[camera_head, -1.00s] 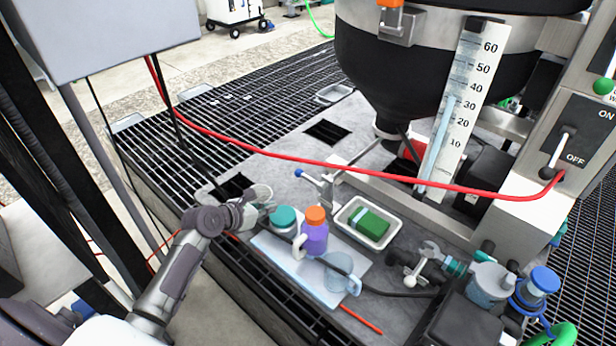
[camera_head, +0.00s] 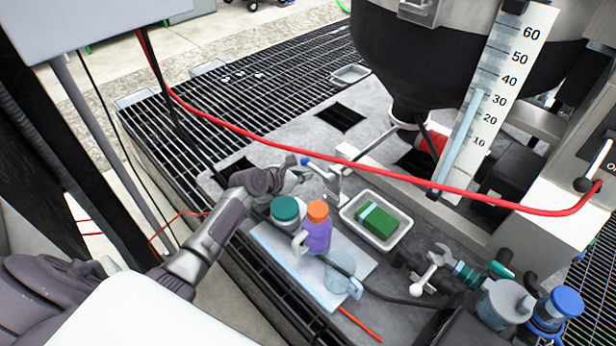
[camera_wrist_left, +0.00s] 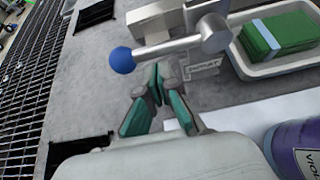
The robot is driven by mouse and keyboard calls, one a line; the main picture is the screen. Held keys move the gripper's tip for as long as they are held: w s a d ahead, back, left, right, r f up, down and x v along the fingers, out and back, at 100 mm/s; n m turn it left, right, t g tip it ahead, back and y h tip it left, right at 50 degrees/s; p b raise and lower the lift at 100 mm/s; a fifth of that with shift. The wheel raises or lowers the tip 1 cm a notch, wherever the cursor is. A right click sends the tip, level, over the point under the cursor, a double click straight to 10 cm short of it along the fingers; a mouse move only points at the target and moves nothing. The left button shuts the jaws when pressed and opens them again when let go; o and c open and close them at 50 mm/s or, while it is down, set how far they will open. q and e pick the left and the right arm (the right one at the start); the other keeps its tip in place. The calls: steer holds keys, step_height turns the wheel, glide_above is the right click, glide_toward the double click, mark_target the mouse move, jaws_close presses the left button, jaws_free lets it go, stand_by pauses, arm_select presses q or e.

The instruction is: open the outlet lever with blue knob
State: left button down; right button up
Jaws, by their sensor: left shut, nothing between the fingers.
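The outlet lever is a metal bar (camera_head: 322,163) with a blue knob (camera_head: 304,160) on its left end, fixed to a metal post. In the left wrist view the lever bar (camera_wrist_left: 170,46) runs from the blue knob (camera_wrist_left: 122,60) on the left to a round metal hub (camera_wrist_left: 214,33) on the right. My left gripper (camera_head: 305,173) is just in front of the lever. In the left wrist view its teal-padded fingertips (camera_wrist_left: 158,84) are together, just below the bar and right of the knob. Nothing shows between them. I cannot tell whether they touch the bar. My right gripper is not in view.
A white tray (camera_head: 345,212) with a green block (camera_head: 378,222) stands right of the lever. A teal-lidded jar (camera_head: 285,210), a purple bottle (camera_head: 318,236) and a clear jug (camera_head: 340,272) stand on a pale mat near my arm. A red hose (camera_head: 300,143) crosses behind the lever.

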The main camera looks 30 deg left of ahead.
arm_select(q)
steer(key=shift+x, duration=0.8)
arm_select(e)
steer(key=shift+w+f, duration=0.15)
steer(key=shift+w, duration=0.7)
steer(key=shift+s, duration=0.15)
